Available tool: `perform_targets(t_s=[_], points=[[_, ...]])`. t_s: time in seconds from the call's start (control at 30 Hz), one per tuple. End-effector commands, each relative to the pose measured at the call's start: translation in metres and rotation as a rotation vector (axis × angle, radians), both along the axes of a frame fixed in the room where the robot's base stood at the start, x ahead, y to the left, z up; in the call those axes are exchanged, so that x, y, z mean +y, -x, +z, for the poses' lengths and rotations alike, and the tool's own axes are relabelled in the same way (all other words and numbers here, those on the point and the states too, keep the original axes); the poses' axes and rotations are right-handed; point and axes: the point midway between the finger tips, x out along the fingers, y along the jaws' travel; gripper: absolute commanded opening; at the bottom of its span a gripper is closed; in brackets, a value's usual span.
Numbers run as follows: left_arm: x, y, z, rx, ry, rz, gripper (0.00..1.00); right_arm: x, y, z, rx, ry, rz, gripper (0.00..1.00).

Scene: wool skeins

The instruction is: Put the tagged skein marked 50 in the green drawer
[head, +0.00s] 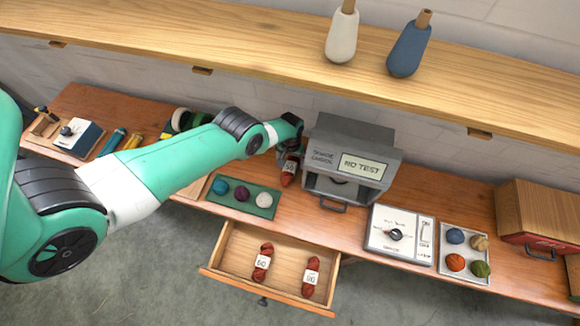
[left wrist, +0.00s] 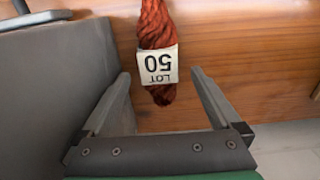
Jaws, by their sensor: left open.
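A dark red twisted skein (left wrist: 160,95) with a white tag reading "LOT 50", upside down in the left wrist view, lies on the wooden bench. In the head view this skein (head: 288,179) is just left of the grey box. My left gripper (left wrist: 161,76) is open, with its fingers either side of the skein's tagged end; I cannot tell whether they touch it. The gripper also shows in the head view (head: 290,152), above the skein. I see no drawer that is clearly green. My right gripper is not in view.
A pulled-out wooden drawer (head: 225,257) holds two tagged red skeins (head: 262,262) (head: 311,277). The grey box (head: 345,145) stands close right of my gripper. A green tray (head: 243,209) of balls is in front. A cabinet with a red front (head: 540,248) stands right.

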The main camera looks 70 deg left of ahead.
Motion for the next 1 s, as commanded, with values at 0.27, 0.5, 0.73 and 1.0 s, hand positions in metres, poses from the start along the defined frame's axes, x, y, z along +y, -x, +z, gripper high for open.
perform_targets(t_s=[0.27, 0.5, 0.73, 1.0], points=[[0.0, 0.0, -0.028, 0.0, 0.0, 0.0, 0.97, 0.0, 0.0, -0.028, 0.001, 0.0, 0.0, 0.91], [-0.001, 0.0, -0.027, 0.001, 0.001, 0.0, 0.78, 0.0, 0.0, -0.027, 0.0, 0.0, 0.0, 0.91], [-0.001, 0.0, -0.027, 0.001, 0.001, 0.0, 0.36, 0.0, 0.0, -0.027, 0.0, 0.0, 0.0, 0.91], [-0.001, 0.0, -0.027, 0.0, 0.0, 0.0, 0.07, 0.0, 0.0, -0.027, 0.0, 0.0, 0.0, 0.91]])
